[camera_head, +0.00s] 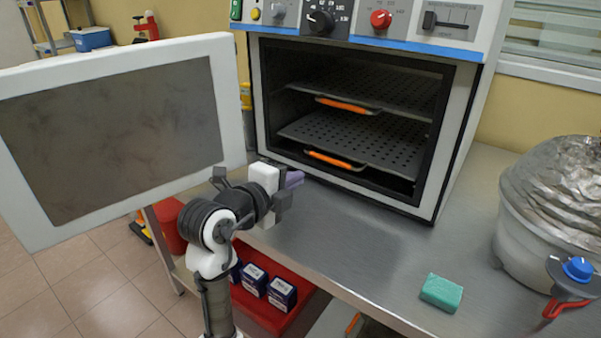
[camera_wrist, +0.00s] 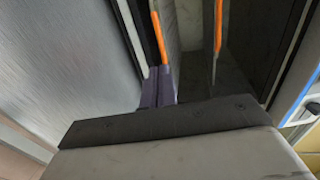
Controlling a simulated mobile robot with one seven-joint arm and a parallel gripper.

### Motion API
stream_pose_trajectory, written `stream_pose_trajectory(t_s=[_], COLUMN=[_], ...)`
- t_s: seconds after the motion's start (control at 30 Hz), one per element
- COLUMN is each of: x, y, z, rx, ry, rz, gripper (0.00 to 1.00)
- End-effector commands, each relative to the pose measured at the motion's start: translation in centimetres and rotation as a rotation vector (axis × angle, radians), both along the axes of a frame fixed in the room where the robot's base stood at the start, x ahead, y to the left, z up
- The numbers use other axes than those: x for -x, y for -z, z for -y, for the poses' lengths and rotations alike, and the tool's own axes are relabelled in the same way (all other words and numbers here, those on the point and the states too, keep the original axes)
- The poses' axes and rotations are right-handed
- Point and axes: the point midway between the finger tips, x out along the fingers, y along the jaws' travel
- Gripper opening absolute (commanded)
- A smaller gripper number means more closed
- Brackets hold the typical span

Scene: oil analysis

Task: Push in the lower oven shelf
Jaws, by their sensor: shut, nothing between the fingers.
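The oven (camera_head: 467,120) stands on the bench with its door (camera_head: 228,95) swung open to the left. The lower shelf (camera_head: 350,138) is a perforated grey tray with an orange handle (camera_head: 335,160) near the front opening. My gripper (camera_head: 296,178) is shut and empty, just outside the opening, left of and slightly below that handle. In the wrist view, its purple fingers (camera_wrist: 158,86) point toward the near end of the lower orange handle (camera_wrist: 158,30); I cannot tell whether they touch.
The upper shelf (camera_head: 385,92) with its orange handle (camera_head: 347,105) is inside the oven. A green sponge (camera_head: 441,293) and a foil-covered bowl (camera_head: 555,220) are on the bench at right. The bench in front of the oven is clear. The open door fills the left side.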

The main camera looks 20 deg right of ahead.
Motion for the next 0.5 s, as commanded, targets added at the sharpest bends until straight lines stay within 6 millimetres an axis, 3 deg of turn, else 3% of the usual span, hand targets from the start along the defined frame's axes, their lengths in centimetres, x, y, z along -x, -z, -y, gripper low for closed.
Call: stream_pose_trajectory(t_s=[0.3, 0.5], x=[-4.1, -6.0], y=[1.1, 1.7], z=[5.5, 7.8], rx=[0.0, -0.001], ry=[0.004, 0.002], rz=[-0.002, -0.001], gripper=[0.0, 0.0])
